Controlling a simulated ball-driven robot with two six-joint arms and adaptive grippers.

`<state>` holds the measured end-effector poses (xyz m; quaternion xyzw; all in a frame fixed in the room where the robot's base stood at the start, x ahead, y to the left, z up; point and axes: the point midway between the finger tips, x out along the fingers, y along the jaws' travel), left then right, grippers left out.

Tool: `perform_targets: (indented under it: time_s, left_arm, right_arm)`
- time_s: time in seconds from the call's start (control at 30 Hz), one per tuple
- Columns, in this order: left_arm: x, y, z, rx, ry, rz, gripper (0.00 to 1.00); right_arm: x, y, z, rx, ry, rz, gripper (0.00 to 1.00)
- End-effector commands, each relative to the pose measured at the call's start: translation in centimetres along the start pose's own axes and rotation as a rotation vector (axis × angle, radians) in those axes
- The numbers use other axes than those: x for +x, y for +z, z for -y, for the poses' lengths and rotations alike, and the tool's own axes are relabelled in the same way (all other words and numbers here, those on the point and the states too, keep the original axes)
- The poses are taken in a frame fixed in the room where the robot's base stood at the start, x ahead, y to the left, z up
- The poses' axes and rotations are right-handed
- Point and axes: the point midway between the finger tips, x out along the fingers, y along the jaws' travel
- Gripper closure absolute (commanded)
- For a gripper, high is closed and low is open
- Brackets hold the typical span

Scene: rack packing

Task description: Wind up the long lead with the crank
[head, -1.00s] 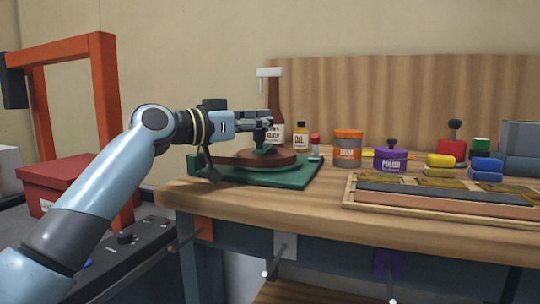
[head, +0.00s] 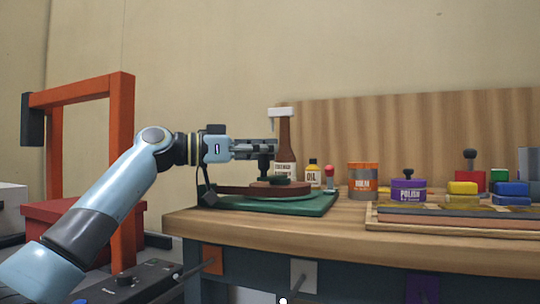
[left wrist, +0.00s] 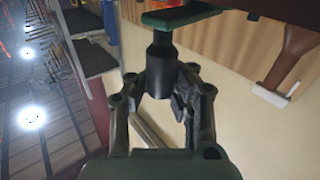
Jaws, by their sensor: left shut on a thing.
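My left gripper (head: 266,149) comes in level from the left, with its fingers shut on the crank's dark handle (head: 264,166). In the left wrist view the handle (left wrist: 158,70) stands between the two fingers, joined to a green crank arm (left wrist: 180,18). In the head view the green crank arm (head: 284,180) lies on top of a round brown reel (head: 235,190), which sits on a green base (head: 310,206) at the bench's left end. I cannot make out the long lead for certain. My right gripper is in neither view.
An orange frame (head: 122,150) stands left.

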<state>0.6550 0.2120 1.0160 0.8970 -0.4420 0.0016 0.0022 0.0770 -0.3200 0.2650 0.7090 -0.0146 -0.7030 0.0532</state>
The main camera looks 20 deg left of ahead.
Motion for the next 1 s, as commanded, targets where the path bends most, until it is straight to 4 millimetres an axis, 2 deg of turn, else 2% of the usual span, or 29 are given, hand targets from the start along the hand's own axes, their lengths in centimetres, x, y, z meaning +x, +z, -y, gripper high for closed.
perform_targets:
  time_s: [0.03, 0.3, 0.33, 0.6, 0.87, 1.0]
  left_arm:
    - [-0.1, 0.8, -0.2, -0.009, 0.012, 0.017, 1.0]
    - [-0.1, 0.7, -0.2, -0.007, 0.011, 0.017, 1.0]
    - [-0.1, 0.7, -0.2, -0.007, 0.011, 0.017, 0.89]
    - [-0.1, 0.5, -0.2, -0.003, 0.009, 0.014, 0.54]
    - [-0.1, 0.3, -0.1, -0.001, 0.007, 0.011, 0.53]
    - [-1.2, 0.4, 0.0, 0.001, 0.004, 0.013, 0.53]
  right_arm:
    - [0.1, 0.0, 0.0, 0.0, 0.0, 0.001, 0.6]
    - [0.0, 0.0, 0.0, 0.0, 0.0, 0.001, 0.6]
    - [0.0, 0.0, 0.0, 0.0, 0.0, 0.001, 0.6]
    - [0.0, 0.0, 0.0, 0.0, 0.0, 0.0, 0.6]
    - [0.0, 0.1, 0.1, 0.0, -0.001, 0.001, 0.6]
    - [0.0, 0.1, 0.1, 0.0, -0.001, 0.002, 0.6]
